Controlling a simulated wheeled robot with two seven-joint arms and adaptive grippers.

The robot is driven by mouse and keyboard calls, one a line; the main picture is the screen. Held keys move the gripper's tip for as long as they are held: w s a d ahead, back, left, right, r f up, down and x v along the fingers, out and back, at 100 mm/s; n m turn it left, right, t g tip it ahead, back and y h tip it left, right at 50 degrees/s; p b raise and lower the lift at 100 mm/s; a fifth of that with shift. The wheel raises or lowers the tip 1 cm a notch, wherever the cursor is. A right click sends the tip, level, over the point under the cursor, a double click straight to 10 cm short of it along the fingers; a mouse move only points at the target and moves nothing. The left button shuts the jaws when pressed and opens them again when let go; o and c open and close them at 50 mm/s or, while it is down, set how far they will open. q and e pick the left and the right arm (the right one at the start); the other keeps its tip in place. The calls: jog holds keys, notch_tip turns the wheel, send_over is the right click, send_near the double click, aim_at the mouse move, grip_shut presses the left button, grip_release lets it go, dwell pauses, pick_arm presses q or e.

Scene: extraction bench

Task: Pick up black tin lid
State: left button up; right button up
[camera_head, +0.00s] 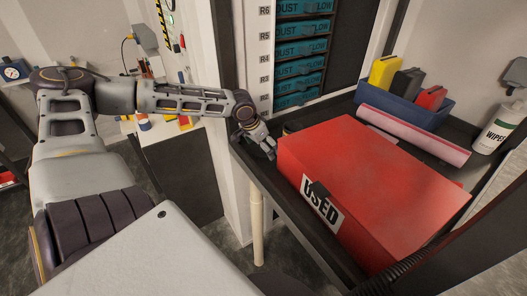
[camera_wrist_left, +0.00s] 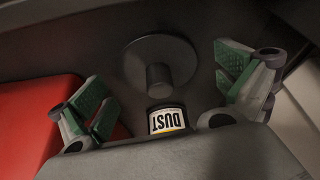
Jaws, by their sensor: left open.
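The black tin lid (camera_wrist_left: 178,57) shows in the left wrist view as a dark round disc with a short knob, lying on the dark bench top. A small dark tin with a white DUST label (camera_wrist_left: 167,119) is beside it, nearer the bottom of the picture. My left gripper (camera_head: 264,145) is over the bench just left of the red USED box. In the wrist view its green-padded fingers (camera_wrist_left: 164,82) are spread wide, with lid and tin between them and nothing gripped. In the head view I cannot make out the lid. My right gripper is not in view.
The red box marked USED (camera_head: 385,177) fills much of the bench, close to my left gripper. Behind it are a pink roll (camera_head: 414,135), a blue bin (camera_head: 404,111) with coloured items, and a WIPES canister (camera_head: 497,128). A rack of teal DUST FLOW drawers (camera_head: 301,53) stands behind.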

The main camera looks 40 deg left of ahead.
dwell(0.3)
pick_arm(q)
jog(key=c, duration=0.9)
jog(key=shift+r, duration=0.2)
jog(key=shift+r, duration=1.4)
jog(key=shift+r+p, duration=0.3)
jog(key=shift+r, duration=3.15)
jog(key=shift+w+r, duration=0.1)
